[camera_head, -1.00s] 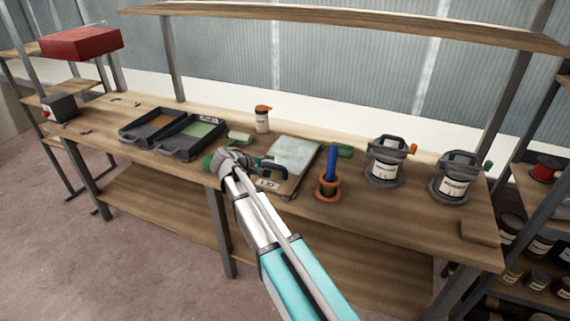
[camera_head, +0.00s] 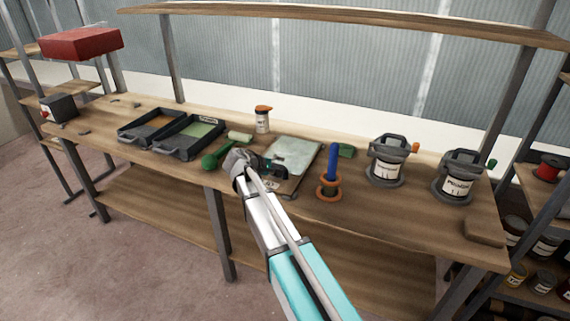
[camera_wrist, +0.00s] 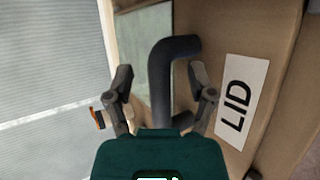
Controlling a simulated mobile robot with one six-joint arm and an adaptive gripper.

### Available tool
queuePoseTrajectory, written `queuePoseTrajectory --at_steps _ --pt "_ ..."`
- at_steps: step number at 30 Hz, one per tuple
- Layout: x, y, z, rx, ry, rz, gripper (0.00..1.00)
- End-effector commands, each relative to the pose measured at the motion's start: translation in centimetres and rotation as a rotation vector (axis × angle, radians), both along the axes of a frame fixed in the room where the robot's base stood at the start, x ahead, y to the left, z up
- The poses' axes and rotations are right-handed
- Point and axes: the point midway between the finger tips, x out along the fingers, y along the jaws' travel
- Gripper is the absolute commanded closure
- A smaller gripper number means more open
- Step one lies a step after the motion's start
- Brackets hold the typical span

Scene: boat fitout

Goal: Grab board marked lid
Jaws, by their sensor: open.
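The board marked LID (camera_head: 296,151) lies on the workbench in the head view, with a pale grey-green panel and a wooden edge strip. Its white label reading LID (camera_wrist: 242,102) is clear in the wrist view. A dark bent handle (camera_wrist: 168,70) stands up from the board beside the label. My gripper (camera_wrist: 163,92) is open, with one finger on either side of the handle; I cannot tell whether either touches it. In the head view my gripper (camera_head: 268,166) is over the board's near left part and hides some of it.
Left of the board are a green-handled roller (camera_head: 217,158) and two trays (camera_head: 175,152). A white bottle (camera_head: 262,120) stands behind. A blue post with orange rings (camera_head: 330,175) stands close at right, with two lidded cans (camera_head: 388,160) beyond.

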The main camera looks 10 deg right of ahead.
Motion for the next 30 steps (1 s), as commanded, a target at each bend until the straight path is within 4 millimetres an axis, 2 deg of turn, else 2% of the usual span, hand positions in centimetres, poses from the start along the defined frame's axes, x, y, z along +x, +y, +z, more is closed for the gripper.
queuePoseTrajectory --at_steps 7,18,30 --pt "0.00 -0.01 0.00 0.000 0.000 0.000 0.31" --pt "-0.02 -0.03 0.00 0.000 0.000 -0.001 1.00" --pt "-0.05 -0.05 0.00 0.001 0.000 -0.002 1.00"
